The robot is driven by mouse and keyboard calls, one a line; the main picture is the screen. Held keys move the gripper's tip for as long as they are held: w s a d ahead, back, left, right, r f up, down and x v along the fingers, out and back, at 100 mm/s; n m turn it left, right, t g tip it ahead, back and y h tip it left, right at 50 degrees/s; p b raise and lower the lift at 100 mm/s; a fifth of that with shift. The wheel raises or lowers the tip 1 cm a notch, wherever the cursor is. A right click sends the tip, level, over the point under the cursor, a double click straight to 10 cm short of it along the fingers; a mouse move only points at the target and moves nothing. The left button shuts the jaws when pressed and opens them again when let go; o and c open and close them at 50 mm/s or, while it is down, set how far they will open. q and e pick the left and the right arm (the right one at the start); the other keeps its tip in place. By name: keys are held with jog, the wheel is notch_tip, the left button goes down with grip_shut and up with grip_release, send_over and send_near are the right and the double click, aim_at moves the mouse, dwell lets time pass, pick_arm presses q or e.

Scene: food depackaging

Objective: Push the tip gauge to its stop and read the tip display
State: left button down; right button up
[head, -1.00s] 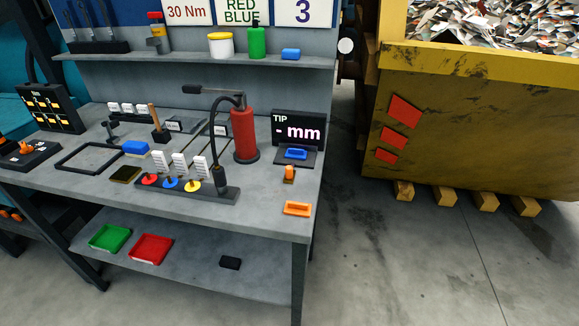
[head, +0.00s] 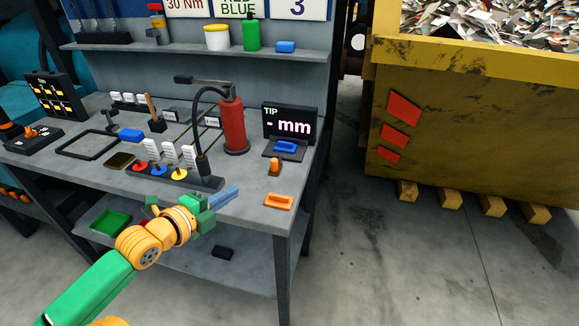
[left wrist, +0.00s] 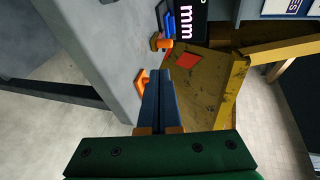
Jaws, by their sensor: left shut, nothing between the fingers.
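The tip display (head: 290,122) stands at the right end of the bench and reads "TIP - mm". It shows partly in the left wrist view (left wrist: 190,22). A blue block (head: 286,147) sits at its foot. A small orange upright piece (head: 274,165) stands in front of it, and a flat orange piece (head: 279,201) lies near the bench's front edge. I cannot tell which of these is the tip gauge. My left gripper (head: 228,195) is shut and empty, at the bench's front edge, left of the flat orange piece. My right gripper is not in view.
A red cylinder (head: 232,125) and a black base with red, blue and yellow discs (head: 200,179) stand left of the display. A green tray (head: 111,222) lies on the lower shelf. A yellow skip (head: 450,130) stands right of the bench, with bare floor before it.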

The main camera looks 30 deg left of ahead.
aim_at(272, 166)
pick_arm(q)
jog(key=x, duration=0.3)
jog(key=shift+w, duration=0.4)
jog(key=x, duration=0.3)
jog(key=p+x, duration=0.1)
jog(key=x, duration=0.6)
jog(key=shift+w+r, duration=0.25)
jog(key=shift+r, duration=0.1)
jog(key=shift+w, duration=0.35)
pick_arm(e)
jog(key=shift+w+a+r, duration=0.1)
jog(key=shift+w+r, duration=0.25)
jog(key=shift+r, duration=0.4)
